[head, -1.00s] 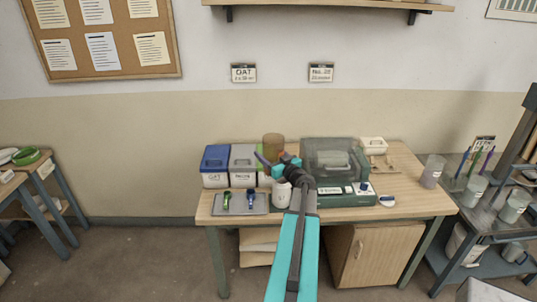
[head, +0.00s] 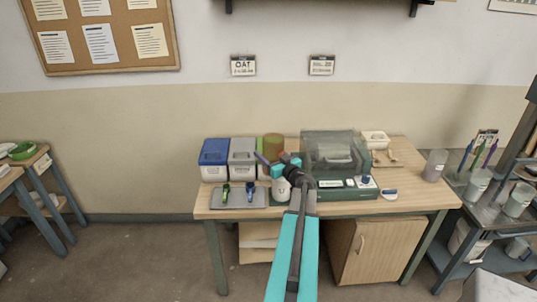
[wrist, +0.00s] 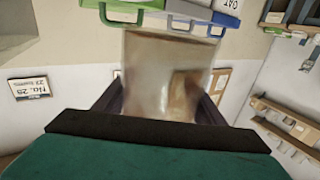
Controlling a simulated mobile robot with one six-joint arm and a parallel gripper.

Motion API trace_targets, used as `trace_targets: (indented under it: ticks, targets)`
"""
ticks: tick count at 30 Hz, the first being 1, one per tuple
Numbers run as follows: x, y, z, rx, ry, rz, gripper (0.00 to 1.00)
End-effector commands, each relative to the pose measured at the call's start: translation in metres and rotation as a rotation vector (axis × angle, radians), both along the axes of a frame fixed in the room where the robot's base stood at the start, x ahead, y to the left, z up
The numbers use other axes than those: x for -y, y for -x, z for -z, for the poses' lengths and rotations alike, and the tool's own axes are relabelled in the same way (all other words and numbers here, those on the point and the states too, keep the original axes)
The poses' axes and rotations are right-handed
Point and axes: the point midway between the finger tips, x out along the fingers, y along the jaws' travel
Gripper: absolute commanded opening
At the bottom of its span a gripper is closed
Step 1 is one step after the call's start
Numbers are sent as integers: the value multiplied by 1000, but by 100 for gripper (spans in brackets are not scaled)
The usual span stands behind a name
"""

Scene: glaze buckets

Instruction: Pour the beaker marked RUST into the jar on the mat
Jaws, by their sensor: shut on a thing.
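A translucent brownish beaker (wrist: 165,75) stands between the two dark fingers of my gripper (wrist: 160,97) in the wrist view, and the gripper is shut on it. In the head view the brown beaker (head: 273,143) shows behind my gripper (head: 270,160), above the back of the table. No mark on it can be read. A small white jar (head: 281,190) with a dark mark stands at the table's front, just below my gripper and partly hidden by my arm. I cannot make out a mat under it.
Blue-lidded (head: 213,160) and grey-lidded (head: 242,160) bins stand behind a grey tray (head: 260,200) with small tools. A green machine with a clear cover (head: 330,152) is right of my arm.

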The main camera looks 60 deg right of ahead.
Motion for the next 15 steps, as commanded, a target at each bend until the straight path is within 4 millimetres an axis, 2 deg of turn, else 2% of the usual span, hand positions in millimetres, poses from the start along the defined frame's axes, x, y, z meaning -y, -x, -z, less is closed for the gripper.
trace_targets:
  ticks: [15]
  targets:
    - [-27, -11, 8, 136, -310, -2, 24]
